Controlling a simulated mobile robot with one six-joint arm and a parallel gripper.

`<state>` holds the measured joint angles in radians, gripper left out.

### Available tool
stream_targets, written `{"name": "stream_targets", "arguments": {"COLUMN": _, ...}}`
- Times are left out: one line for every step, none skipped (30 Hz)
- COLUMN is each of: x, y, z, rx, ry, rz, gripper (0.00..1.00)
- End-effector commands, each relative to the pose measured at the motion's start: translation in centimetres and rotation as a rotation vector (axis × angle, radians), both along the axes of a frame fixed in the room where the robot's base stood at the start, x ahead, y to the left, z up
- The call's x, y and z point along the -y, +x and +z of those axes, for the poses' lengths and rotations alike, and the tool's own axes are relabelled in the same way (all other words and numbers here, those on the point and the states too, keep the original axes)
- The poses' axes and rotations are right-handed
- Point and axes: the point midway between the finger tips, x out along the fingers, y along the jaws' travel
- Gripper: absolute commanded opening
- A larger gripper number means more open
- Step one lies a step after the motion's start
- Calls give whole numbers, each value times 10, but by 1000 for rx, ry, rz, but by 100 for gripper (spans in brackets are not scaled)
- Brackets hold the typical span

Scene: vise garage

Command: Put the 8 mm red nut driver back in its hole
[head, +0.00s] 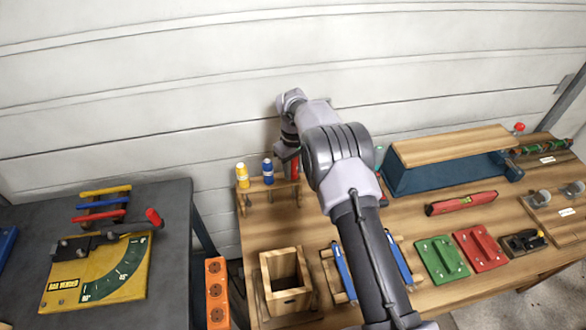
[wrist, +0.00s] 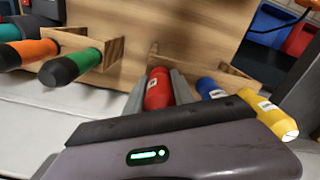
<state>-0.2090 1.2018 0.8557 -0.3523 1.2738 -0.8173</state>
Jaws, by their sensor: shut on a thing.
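The red nut driver (wrist: 158,90) is between the two grey fingers of my gripper (wrist: 160,82), which is shut on its handle. In the head view the red handle (head: 295,170) shows just below my gripper (head: 288,156), at the right end of a small wooden rack (head: 271,187). A blue driver (head: 267,171) and a yellow driver (head: 242,175) stand upright in that rack. In the wrist view the blue (wrist: 210,88) and yellow (wrist: 268,114) handles are right of the red one. The red driver's shaft and its hole are hidden; I cannot tell whether it is inserted.
An open wooden box (head: 286,284) stands at the bench front. A blue toolbox (head: 445,172) stands at the right.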

Motion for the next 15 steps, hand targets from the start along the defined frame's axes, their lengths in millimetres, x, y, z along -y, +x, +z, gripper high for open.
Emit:
{"name": "stream_targets", "arguments": {"x": 0, "y": 0, "z": -1, "rx": 0, "ry": 0, "rz": 0, "gripper": 0}}
{"name": "stream_targets", "arguments": {"x": 0, "y": 0, "z": -1, "rx": 0, "ry": 0, "rz": 0, "gripper": 0}}
{"name": "stream_targets", "arguments": {"x": 0, "y": 0, "z": -2, "rx": 0, "ry": 0, "rz": 0, "gripper": 0}}
{"name": "stream_targets", "arguments": {"x": 0, "y": 0, "z": -3, "rx": 0, "ry": 0, "rz": 0, "gripper": 0}}
{"name": "stream_targets", "arguments": {"x": 0, "y": 0, "z": -3, "rx": 0, "ry": 0, "rz": 0, "gripper": 0}}
{"name": "stream_targets", "arguments": {"x": 0, "y": 0, "z": -3, "rx": 0, "ry": 0, "rz": 0, "gripper": 0}}
{"name": "stream_targets", "arguments": {"x": 0, "y": 0, "z": -3, "rx": 0, "ry": 0, "rz": 0, "gripper": 0}}
{"name": "stream_targets", "arguments": {"x": 0, "y": 0, "z": -4, "rx": 0, "ry": 0, "rz": 0, "gripper": 0}}
{"name": "stream_targets", "arguments": {"x": 0, "y": 0, "z": -3, "rx": 0, "ry": 0, "rz": 0, "gripper": 0}}
{"name": "stream_targets", "arguments": {"x": 0, "y": 0, "z": -3, "rx": 0, "ry": 0, "rz": 0, "gripper": 0}}
{"name": "stream_targets", "arguments": {"x": 0, "y": 0, "z": -3, "rx": 0, "ry": 0, "rz": 0, "gripper": 0}}
{"name": "stream_targets", "arguments": {"x": 0, "y": 0, "z": -3, "rx": 0, "ry": 0, "rz": 0, "gripper": 0}}
{"name": "stream_targets", "arguments": {"x": 0, "y": 0, "z": -3, "rx": 0, "ry": 0, "rz": 0, "gripper": 0}}
{"name": "stream_targets", "arguments": {"x": 0, "y": 0, "z": -3, "rx": 0, "ry": 0, "rz": 0, "gripper": 32}}
{"name": "stream_targets", "arguments": {"x": 0, "y": 0, "z": -3, "rx": 0, "ry": 0, "rz": 0, "gripper": 39}}
